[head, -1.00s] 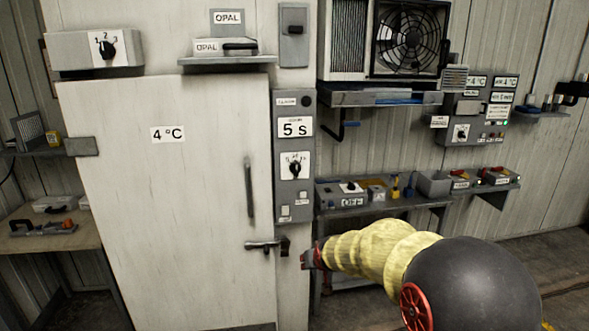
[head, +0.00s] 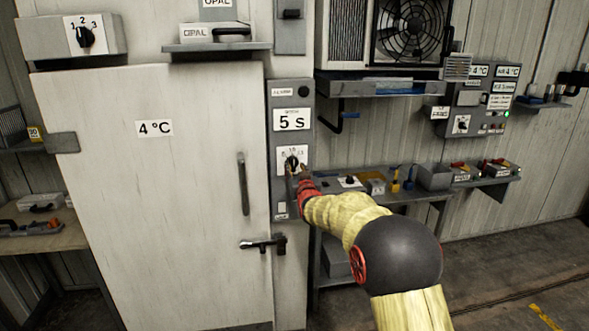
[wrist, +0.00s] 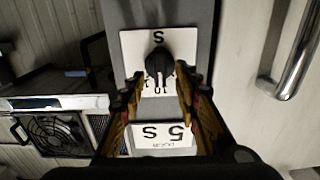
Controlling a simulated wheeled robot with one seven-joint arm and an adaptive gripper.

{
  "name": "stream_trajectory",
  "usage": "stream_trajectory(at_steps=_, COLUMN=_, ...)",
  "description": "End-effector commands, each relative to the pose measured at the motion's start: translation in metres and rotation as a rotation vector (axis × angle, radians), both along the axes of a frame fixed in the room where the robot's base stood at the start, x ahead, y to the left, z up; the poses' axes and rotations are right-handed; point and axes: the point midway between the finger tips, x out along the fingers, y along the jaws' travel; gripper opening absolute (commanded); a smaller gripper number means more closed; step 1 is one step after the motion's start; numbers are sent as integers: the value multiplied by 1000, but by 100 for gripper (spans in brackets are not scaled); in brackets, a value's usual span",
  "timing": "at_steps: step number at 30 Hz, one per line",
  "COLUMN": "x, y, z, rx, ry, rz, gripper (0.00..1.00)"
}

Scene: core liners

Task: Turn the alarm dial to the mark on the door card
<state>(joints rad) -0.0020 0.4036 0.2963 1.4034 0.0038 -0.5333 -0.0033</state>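The dial (head: 292,162) is a black knob on a white plate on the grey panel beside the door. Another white card (head: 154,128) on the door reads 4 °C. My gripper (wrist: 159,82) is open, its two fingertips just at the dial, one to each side; contact cannot be told.
The door handle (head: 243,184) and latch (head: 262,244) stand out left of the panel. A shelf with boxes and tools (head: 400,190) runs right of the panel, under a fan unit (head: 412,30). Open floor lies at the lower right.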

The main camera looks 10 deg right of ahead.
Motion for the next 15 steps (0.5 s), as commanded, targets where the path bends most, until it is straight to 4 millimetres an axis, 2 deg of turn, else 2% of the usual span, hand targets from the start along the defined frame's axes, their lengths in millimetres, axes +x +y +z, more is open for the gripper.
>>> stream_trajectory(at_steps=6, x=19, y=0, z=0, rx=0, ry=-1, rz=0, gripper=32)
stream_trajectory(at_steps=15, x=23, y=0, z=0, rx=0, ry=1, rz=0, gripper=32)
